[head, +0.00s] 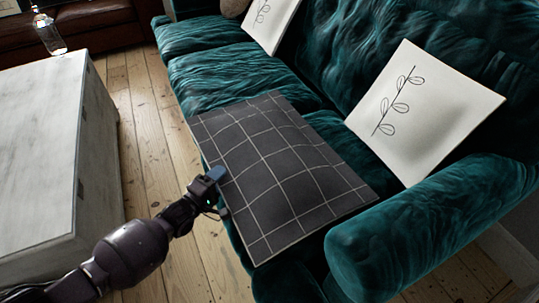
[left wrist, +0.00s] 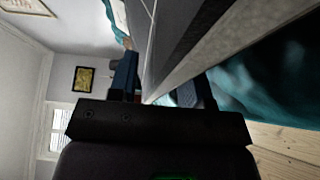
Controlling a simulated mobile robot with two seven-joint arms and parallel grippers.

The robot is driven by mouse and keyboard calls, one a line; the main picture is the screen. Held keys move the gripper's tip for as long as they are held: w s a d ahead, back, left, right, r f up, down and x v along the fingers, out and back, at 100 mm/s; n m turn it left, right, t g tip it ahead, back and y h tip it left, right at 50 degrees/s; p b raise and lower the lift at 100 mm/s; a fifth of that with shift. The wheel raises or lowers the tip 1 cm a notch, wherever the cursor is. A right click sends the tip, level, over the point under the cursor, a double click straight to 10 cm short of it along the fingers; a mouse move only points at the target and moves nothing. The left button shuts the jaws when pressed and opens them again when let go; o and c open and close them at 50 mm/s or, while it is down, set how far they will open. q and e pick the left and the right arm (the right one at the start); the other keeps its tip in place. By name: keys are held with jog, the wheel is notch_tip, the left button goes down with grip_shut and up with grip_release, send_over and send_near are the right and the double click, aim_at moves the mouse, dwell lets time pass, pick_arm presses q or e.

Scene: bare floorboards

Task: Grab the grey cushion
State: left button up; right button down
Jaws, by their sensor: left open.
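The grey cushion (head: 285,165) is dark grey with a white grid and lies flat on the teal sofa, its near edge reaching the seat's front. My left gripper (head: 219,192) is at the cushion's left edge, with one blue fingertip over the top face and the other finger lower. In the left wrist view the cushion (left wrist: 180,45) runs in between the two spread fingers of my left gripper (left wrist: 160,88). The jaws are open around its edge; I cannot tell whether either finger touches it. My right gripper is not in view.
The teal sofa (head: 240,72) has an armrest (head: 430,225) right of the cushion. A white leaf-print cushion (head: 425,112) leans on the backrest, another (head: 272,20) farther off.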

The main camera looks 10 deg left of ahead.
pick_arm(q)
grip_shut()
jog(key=shift+r, duration=0.15)
jog(key=shift+r, duration=0.1)
